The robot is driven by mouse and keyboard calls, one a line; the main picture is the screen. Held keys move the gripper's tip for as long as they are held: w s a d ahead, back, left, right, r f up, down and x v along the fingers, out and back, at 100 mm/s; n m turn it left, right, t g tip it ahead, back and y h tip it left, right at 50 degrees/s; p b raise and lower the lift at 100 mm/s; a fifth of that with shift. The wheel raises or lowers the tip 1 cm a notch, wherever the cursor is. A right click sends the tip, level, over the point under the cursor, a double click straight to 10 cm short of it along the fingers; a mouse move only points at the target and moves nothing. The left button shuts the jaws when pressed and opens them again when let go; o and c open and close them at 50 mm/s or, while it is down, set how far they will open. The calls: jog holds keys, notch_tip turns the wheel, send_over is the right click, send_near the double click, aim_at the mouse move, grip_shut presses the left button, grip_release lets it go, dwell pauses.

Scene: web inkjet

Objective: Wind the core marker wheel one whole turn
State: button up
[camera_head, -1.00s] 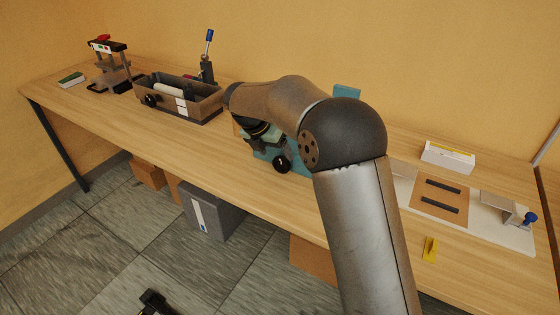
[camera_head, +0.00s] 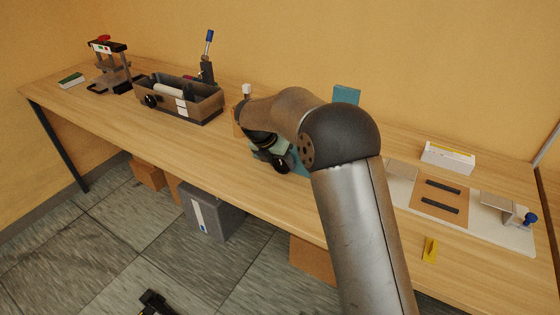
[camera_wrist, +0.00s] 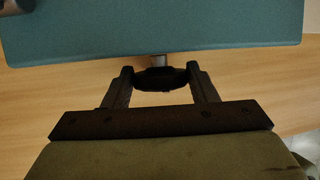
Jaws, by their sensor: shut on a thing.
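The core marker wheel (camera_wrist: 162,80) is a small black wheel on a short metal shaft, in the middle of the wrist view. The shaft runs into a teal body (camera_wrist: 160,30). My gripper (camera_wrist: 160,71) is shut on the wheel, with one dark finger at each side of it. In the head view the teal machine (camera_head: 301,163) stands on the bench mostly behind my arm. A round black part with a pale mark (camera_head: 281,166) shows at its front, beside my wrist. My fingertips are hidden there.
A grey-brown box (camera_head: 203,104) with a white roll and a black knob stands to the left, with a blue-tipped lever (camera_head: 209,40) behind it. A board with brown panel (camera_head: 440,200), a white carton (camera_head: 448,158) and a yellow piece (camera_head: 430,249) lie to the right.

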jog(key=shift+d+y, duration=0.1)
jog(key=shift+y, duration=0.2)
jog(key=t+y+b, duration=0.1)
jog(key=m+t+y+b, duration=0.1)
jog(key=y, duration=0.1)
jog(key=shift+s+d+f+y+b, duration=0.1)
jog(key=shift+s+d+y+b, duration=0.1)
jog(key=shift+d+y+b, duration=0.15)
jog(key=shift+s+d+m+t+y, duration=0.1)
jog(key=shift+d+m+t+y, duration=0.15)
jog(key=shift+t+y, duration=0.75)
jog(key=shift+m+y+p, duration=0.25)
jog(key=shift+y+p, duration=0.1)
jog(key=shift+y, duration=0.4)
jog(key=o, duration=1)
jog(key=shift+c, duration=0.2)
jog(key=shift+a, duration=0.15)
